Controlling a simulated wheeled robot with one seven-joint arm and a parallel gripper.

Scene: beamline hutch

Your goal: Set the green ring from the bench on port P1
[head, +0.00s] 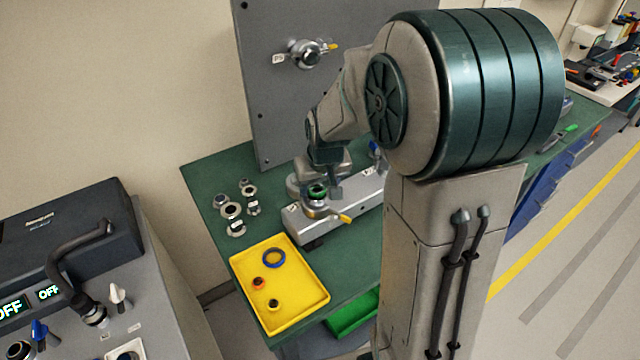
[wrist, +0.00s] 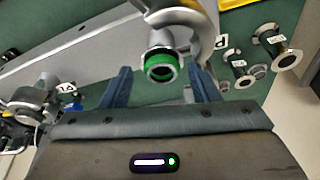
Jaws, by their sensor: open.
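The green ring (head: 317,190) sits around the mouth of a port at the near left end of the grey metal block (head: 335,215) on the bench. In the wrist view the green ring (wrist: 161,66) encircles the dark, round port opening. My gripper (head: 324,184) is open; in the wrist view its two blue fingers (wrist: 161,84) stand on either side of the ring, with gaps showing between fingers and ring. A label beside this port (wrist: 221,42) is only partly readable, so I cannot tell if it is P1.
Several metal flange fittings (head: 231,210) stand on the green bench left of the block. A grey upright panel (head: 285,110) with port P5 (head: 307,54) rises behind.

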